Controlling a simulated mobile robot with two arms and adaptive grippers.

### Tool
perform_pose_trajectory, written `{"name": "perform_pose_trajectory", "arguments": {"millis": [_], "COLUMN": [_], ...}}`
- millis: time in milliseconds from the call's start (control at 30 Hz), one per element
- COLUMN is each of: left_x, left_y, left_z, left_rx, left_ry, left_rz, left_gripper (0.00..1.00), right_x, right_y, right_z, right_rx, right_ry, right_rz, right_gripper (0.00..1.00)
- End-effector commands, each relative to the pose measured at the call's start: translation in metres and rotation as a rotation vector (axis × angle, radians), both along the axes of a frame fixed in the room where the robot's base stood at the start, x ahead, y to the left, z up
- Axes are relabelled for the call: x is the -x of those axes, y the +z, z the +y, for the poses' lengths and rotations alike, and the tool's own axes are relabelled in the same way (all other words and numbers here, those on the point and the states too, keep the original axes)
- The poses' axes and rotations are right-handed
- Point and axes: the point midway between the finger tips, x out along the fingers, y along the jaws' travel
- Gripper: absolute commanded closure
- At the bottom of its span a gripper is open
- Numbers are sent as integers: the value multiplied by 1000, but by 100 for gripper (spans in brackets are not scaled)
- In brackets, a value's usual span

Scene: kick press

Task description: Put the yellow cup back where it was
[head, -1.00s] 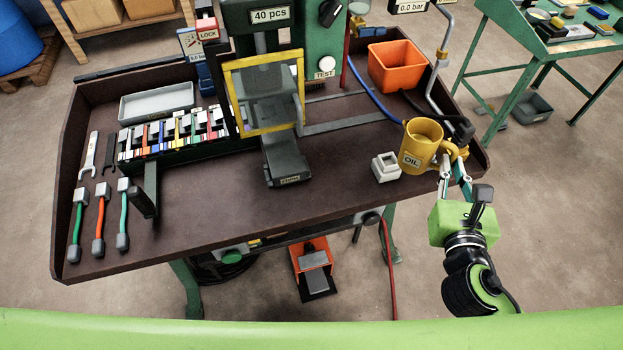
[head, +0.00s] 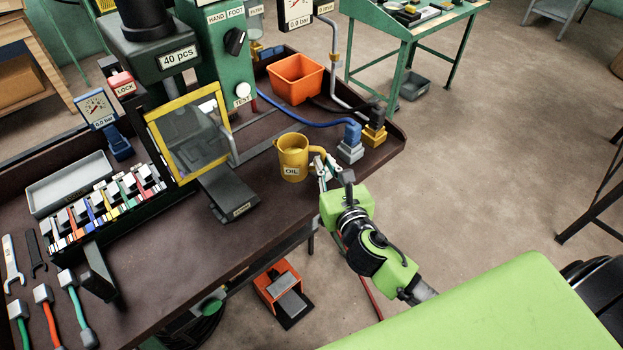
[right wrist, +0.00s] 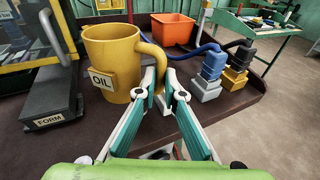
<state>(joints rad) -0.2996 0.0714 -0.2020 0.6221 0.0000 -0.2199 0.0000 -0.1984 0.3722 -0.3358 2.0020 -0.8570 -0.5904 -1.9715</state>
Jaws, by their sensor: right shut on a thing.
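The yellow cup (head: 291,158) with an OIL label is upright over the right part of the dark bench top (head: 262,215). My right gripper (head: 322,164) is shut on the cup's handle, on the cup's right side. In the right wrist view the cup (right wrist: 112,55) is left of centre, and the fingertips (right wrist: 163,88) close around the lower handle. I cannot tell whether the cup's base touches the bench. My left gripper is not in view.
An orange bin (head: 296,80) stands behind the cup. Blue (head: 352,133) and yellow-based (head: 374,132) connectors stand to the right, with a blue hose (head: 305,115). The press's FORM block (head: 229,194) and yellow-framed guard (head: 160,138) are left. Some bench top around the cup is clear.

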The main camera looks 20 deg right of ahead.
Motion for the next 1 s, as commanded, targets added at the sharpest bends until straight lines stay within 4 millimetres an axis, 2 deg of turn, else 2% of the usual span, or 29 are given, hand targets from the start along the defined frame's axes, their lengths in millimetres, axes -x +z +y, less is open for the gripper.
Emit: {"name": "perform_pose_trajectory", "arguments": {"millis": [33, 200, 367, 533, 967, 1000], "left_x": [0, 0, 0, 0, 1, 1], "left_y": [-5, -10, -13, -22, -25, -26], "left_z": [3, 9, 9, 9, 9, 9], "left_rx": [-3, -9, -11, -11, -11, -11], "left_ry": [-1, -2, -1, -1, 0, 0], "left_rz": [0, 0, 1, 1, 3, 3], "left_gripper": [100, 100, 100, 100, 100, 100], "right_x": [-7, -21, -27, -28, -28, -28], "right_y": [-13, -32, -42, -68, -76, -77], "right_z": [5, 15, 19, 20, 20, 20], "right_rx": [-4, -2, -2, -3, 1, 1], "right_ry": [-2, 0, -1, -2, 1, 0], "right_rz": [1, -1, 0, 3, 0, 2], "right_gripper": [100, 100, 100, 100, 100, 88]}}
